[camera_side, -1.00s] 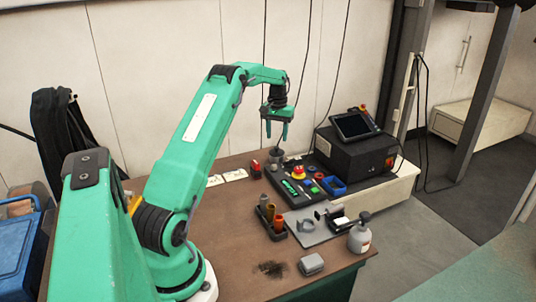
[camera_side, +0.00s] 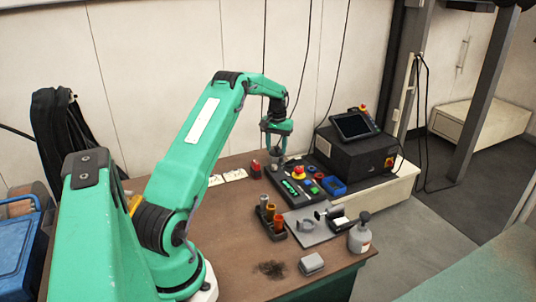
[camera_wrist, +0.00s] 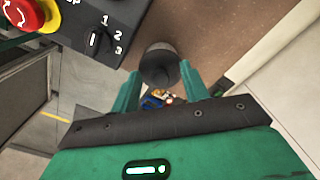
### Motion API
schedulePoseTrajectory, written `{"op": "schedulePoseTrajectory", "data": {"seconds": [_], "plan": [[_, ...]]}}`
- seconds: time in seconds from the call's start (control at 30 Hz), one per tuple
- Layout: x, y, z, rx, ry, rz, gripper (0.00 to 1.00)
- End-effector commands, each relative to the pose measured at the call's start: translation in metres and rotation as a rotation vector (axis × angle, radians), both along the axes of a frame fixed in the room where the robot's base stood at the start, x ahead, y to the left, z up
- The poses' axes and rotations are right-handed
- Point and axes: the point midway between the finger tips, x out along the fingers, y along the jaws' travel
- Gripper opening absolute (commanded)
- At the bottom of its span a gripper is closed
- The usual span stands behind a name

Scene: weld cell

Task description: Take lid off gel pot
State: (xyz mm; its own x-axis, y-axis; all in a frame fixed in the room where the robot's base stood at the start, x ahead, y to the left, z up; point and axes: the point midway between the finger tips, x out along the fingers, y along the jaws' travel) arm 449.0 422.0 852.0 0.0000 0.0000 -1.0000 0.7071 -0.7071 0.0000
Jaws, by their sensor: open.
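The gel pot (camera_side: 276,157) is a small dark grey pot at the back of the bench, beside the control panel. In the wrist view its dark round lid (camera_wrist: 159,66) lies between my two green fingers. My gripper (camera_side: 276,150) points down over the pot, with its fingertips at about the pot's height in the side view. The fingers are open, one on each side of the lid, with a gap showing in the wrist view. The pot's lower part is mostly hidden by the fingers.
The control panel (camera_side: 286,188) with a red emergency button (camera_side: 299,172) is close to the pot. A black box with a screen (camera_side: 352,158) is to the right. The bench's left front (camera_side: 235,230) is clear.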

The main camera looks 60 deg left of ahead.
Motion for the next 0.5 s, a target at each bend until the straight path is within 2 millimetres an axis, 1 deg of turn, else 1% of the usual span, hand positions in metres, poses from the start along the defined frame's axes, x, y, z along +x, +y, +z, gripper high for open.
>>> {"op": "schedulePoseTrajectory", "data": {"seconds": [0.1,0.13,0.17,0.2,0.27,0.3,0.33,0.37,0.5], "plan": [[0.0000,0.0000,0.0002,0.000,0.000,0.000,0.45],[0.0000,0.0000,0.0002,0.000,0.000,0.000,0.43],[0.0000,0.0000,0.0002,0.000,0.000,0.000,0.37],[0.0000,0.0000,0.0002,0.000,0.000,0.000,0.29],[0.0000,0.0000,0.0002,0.000,0.000,0.000,0.18],[0.0000,0.0000,0.0003,0.000,0.000,0.000,0.10],[0.0000,0.0000,0.0003,0.000,0.000,0.000,0.04],[0.0000,0.0000,0.0003,0.000,0.000,0.000,0.00],[0.0001,0.0001,0.0004,0.000,0.000,0.000,0.00]]}}
